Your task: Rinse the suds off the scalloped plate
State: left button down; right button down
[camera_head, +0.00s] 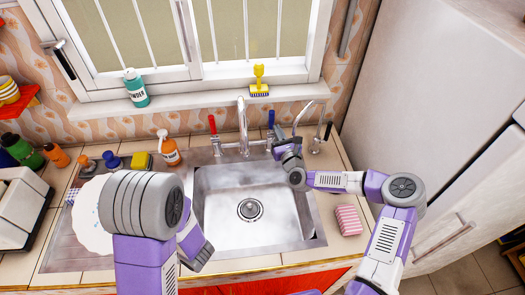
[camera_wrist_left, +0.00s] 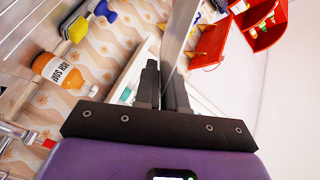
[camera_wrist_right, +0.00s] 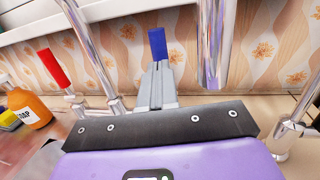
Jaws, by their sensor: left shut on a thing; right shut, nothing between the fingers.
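The scalloped plate (camera_head: 88,218), white with a wavy rim, shows at the left of the sink, partly behind my left arm. In the left wrist view the plate (camera_wrist_left: 181,30) is nearly edge-on between the fingers of my left gripper (camera_wrist_left: 166,82), which is shut on it. Suds cannot be made out. My right gripper (camera_wrist_right: 158,75) is shut and empty, with its fingertips at the blue tap handle (camera_wrist_right: 158,43); contact is unclear. The metal sink (camera_head: 218,220) shows no standing water. No stream is visible below the tap spout (camera_head: 242,108).
A red tap handle (camera_head: 212,124) stands left of the spout. A soap bottle (camera_head: 170,151) and a yellow sponge (camera_head: 141,161) are behind the plate. A pink striped cloth or sponge (camera_head: 348,220) lies right of the sink. The space over the basin is clear.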

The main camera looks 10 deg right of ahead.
jog(key=s+d, duration=0.1)
jog(key=s, duration=1)
jog(key=shift+d, duration=0.3)
